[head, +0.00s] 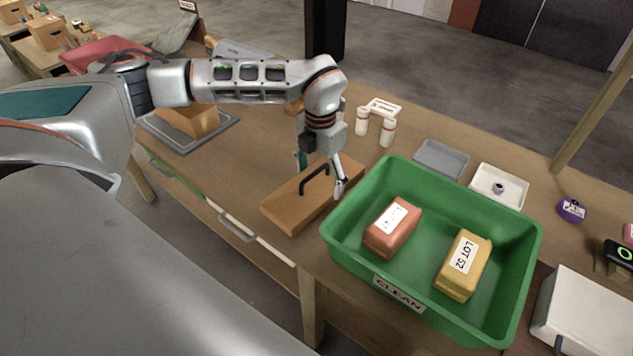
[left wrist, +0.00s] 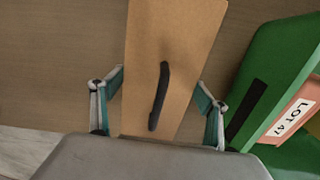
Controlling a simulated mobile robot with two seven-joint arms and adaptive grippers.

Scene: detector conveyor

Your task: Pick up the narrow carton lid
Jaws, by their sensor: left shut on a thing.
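The narrow carton lid (head: 285,209) is a long brown cardboard piece with a black handle on top. It is over the wooden table, just left of the green bin; I cannot tell whether it touches the table. My left gripper (head: 320,176) is above it, pointing down, with one finger on each long side, shut across its width. In the left wrist view the lid (left wrist: 190,28) runs between the two teal-padded fingers, with the handle in the middle. The lid's underside is hidden. My right gripper is not in view.
The green bin (head: 347,248), labelled CLEAN, stands close right of the lid and holds a red and a yellow package. White bottles (head: 387,133) and a grey tray (head: 441,159) stand behind. A carton (head: 190,118) sits on a grey plate at left. Bare tabletop lies left of the lid.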

